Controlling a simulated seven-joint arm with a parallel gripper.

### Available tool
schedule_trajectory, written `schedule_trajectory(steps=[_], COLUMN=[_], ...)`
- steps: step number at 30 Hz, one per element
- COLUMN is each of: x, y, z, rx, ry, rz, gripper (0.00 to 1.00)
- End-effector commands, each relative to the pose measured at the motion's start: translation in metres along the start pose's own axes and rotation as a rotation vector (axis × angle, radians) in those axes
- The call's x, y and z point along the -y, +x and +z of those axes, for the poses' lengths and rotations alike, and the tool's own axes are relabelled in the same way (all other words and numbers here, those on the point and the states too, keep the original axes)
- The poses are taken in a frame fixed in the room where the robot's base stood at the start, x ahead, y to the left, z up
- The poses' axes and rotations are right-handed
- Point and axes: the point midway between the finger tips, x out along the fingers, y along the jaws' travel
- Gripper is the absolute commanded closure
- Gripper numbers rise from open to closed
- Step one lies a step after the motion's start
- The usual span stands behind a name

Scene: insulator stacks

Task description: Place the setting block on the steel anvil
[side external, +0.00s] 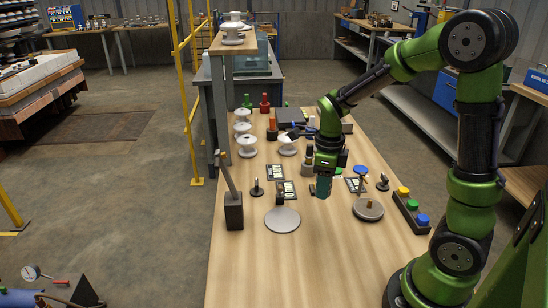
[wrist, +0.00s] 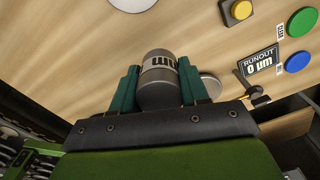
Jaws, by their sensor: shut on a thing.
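The setting block (wrist: 158,66) is a grey cylinder with a dark-marked band. My gripper (wrist: 156,88) is shut on it, with a teal finger on each side. In the side view my gripper (side external: 323,187) hangs over the middle of the bench, its fingers hiding most of the block. A flat, pale grey round plate (side external: 282,219) lies to its left and nearer the camera. A small pale disc (wrist: 210,86) shows partly behind the right finger in the wrist view. I cannot tell for certain which of these is the steel anvil.
A dark round base with a brown peg (side external: 369,210) stands right of my gripper. A button box (side external: 412,207) is at the right edge, and a dark upright holder (side external: 233,210) at the left. White insulators (side external: 246,146) stand behind. The bench front is clear.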

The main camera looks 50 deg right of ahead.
Motion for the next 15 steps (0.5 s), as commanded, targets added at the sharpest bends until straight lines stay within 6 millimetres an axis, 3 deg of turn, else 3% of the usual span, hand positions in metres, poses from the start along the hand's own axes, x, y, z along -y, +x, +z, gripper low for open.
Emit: schedule_trajectory(steps=[5,9,12,15], x=[-0.05,-0.084,-0.097,-0.097], y=[0.009,0.024,0.035,0.041], z=[-0.006,-0.025,-0.039,-0.046], rx=[-0.009,-0.013,-0.014,-0.013], ry=[-0.074,-0.056,-0.004,0.059], rz=[0.01,0.013,0.013,0.007], gripper=[1.0,1.0,1.0,1.0])
